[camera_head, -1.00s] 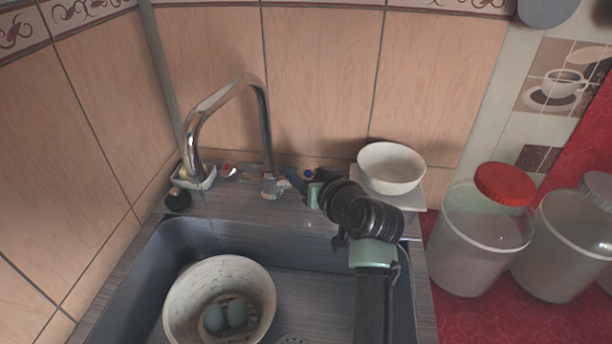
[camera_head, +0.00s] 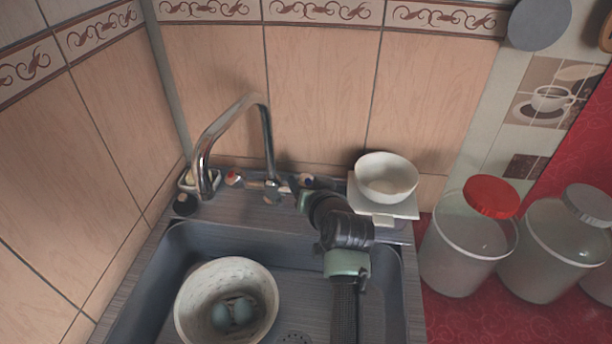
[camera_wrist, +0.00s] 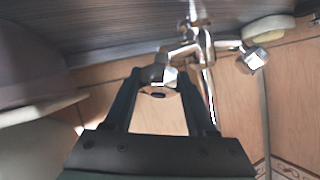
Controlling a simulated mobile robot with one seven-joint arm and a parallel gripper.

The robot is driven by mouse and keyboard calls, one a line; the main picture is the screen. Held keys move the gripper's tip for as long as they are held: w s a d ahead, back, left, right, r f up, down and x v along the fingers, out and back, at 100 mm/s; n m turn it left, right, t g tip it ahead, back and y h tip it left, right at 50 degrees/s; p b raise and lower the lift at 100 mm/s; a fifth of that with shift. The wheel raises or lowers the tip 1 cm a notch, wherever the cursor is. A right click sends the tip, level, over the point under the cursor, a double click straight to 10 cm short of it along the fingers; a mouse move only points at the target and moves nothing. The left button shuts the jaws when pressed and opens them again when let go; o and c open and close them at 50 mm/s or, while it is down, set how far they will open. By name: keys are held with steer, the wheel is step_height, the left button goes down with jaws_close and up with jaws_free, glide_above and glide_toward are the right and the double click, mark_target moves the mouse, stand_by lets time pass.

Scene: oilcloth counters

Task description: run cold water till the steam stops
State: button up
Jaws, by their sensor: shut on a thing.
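The chrome tap (camera_head: 268,140) arches over the left of the sink. It has a red-marked knob (camera_head: 232,178) on the left and a blue-marked knob (camera_head: 307,181) on the right. My gripper (camera_head: 302,190) is at the blue-marked knob. In the wrist view my gripper's two fingers (camera_wrist: 158,82) are closed around this chrome knob (camera_wrist: 160,74). The white bowl (camera_head: 192,312) stands in the sink below the spout, with blue-grey eggs (camera_head: 232,312) in it. I make out no clear stream under the spout and no clear steam.
A white bowl (camera_head: 386,178) stands on a white stand (camera_head: 403,210) right of the tap. Jars, one with a red lid (camera_head: 491,197), stand on the red oilcloth (camera_head: 470,312). A small soap dish (camera_head: 208,187) sits behind the spout. The tiled wall is close behind the tap.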

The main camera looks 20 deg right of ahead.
steer(key=o, duration=1.3)
steer(key=shift+o, duration=0.2)
steer(key=p+v, duration=0.1)
steer(key=v, duration=1.2)
